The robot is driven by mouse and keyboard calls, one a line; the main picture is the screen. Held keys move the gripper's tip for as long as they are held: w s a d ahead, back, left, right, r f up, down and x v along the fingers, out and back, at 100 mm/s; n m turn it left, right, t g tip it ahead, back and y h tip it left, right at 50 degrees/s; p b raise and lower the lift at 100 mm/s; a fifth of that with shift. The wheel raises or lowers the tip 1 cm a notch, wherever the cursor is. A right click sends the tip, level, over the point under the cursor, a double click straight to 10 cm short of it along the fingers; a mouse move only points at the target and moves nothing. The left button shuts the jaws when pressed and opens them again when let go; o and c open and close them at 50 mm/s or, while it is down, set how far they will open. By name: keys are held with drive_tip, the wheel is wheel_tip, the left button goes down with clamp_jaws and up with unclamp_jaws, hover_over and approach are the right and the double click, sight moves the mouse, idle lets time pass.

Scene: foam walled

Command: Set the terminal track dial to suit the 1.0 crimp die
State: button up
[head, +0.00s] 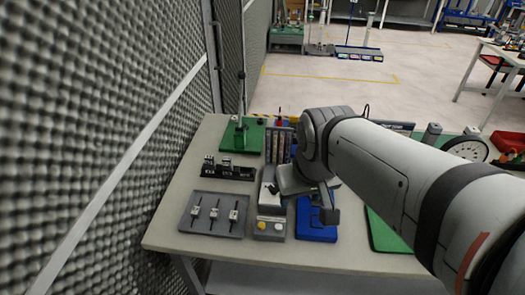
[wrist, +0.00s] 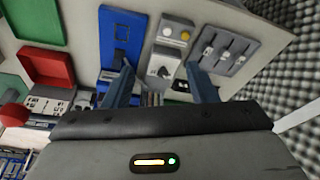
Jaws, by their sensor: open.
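A grey dial unit shows in the wrist view, with a pale dial face and a dark knob (wrist: 163,72) on it. The scale marks are too small to read. My gripper (wrist: 160,68) is open, its two blue-grey fingers on either side of the dial in that view, with nothing between them; I cannot tell how far above it they are. In the head view my gripper (head: 318,208) hangs over the bench beside the dial unit (head: 268,192). Small black blocks (head: 230,172) stand in a row at the left; I cannot tell which is the 1.0 crimp die.
A box with a yellow and a white button (head: 270,228) adjoins the dial unit. A grey panel with several sliders (head: 205,225) lies left of it, and a blue fixture (head: 313,232) lies right. A green plate (head: 385,236) is further right. A foam wall (head: 90,130) borders the bench's left.

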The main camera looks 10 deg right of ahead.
drive_tip(key=w+f+n+g+b, duration=0.2)
drive_tip(key=w+f+n, duration=0.25)
drive_tip(key=w, duration=0.65)
drive_tip(key=n+g, duration=0.1)
drive_tip(key=n, duration=0.3)
hover_over(274, 187)
wheel_tip(274, 187, down, 7)
drive_tip(key=shift+s+r+b, duration=0.1)
drive_tip(key=shift+r+b, duration=0.1)
drive_tip(key=shift+b, duration=0.15)
drive_tip(key=shift+f, duration=0.65)
wheel_tip(274, 187, down, 7)
drive_tip(key=shift+r+p, duration=0.1)
drive_tip(key=shift+p, duration=0.3)
drive_tip(key=shift+c, duration=0.2)
drive_tip(key=c, duration=0.9)
